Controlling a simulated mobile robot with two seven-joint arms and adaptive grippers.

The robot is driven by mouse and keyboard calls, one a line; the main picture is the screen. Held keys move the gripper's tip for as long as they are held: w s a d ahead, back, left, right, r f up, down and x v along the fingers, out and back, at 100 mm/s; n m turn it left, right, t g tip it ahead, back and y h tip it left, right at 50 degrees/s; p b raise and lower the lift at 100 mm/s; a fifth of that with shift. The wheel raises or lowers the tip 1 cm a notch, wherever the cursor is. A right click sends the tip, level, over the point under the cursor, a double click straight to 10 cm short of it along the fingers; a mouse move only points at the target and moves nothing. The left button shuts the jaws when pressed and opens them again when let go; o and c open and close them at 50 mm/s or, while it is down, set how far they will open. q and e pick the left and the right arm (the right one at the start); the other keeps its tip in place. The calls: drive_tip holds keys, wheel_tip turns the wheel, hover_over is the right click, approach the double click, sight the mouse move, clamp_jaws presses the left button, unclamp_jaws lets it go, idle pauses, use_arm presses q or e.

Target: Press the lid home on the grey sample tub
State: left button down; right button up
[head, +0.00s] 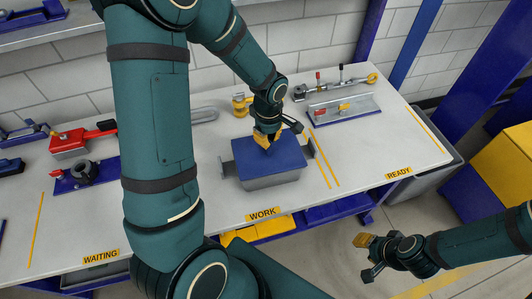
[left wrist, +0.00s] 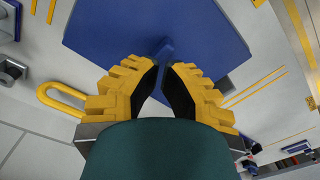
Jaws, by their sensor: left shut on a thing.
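The grey sample tub (head: 272,182) stands in the work area of the bench. Its flat blue lid (head: 250,164) lies over the top; whether it is fully seated all round I cannot tell. In the left wrist view the lid (left wrist: 105,30) fills the upper middle, with a small blue handle (left wrist: 164,47) standing up from it. My left gripper (head: 266,144) is above the lid, its yellow fingers with black pads (left wrist: 164,75) closed on the handle. My right gripper (head: 366,254) hangs empty beyond the bench's front edge, low at the right; its finger opening is unclear.
A WORK label (head: 263,214) is in front. Red and blue fixtures (head: 84,139) sit at the left by WAITING. A metal channel fixture (head: 343,108) lies at the back right. Bench near READY (head: 398,173) is clear.

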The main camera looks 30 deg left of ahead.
use_arm(q)
drive_tip(key=shift+f+b, duration=1.2)
drive_tip(key=shift+f, duration=0.1)
drive_tip(key=shift+r, duration=0.15)
idle(0.3)
drive_tip(key=shift+r+p, duration=2.35)
drive_tip(key=shift+r, duration=1.1)
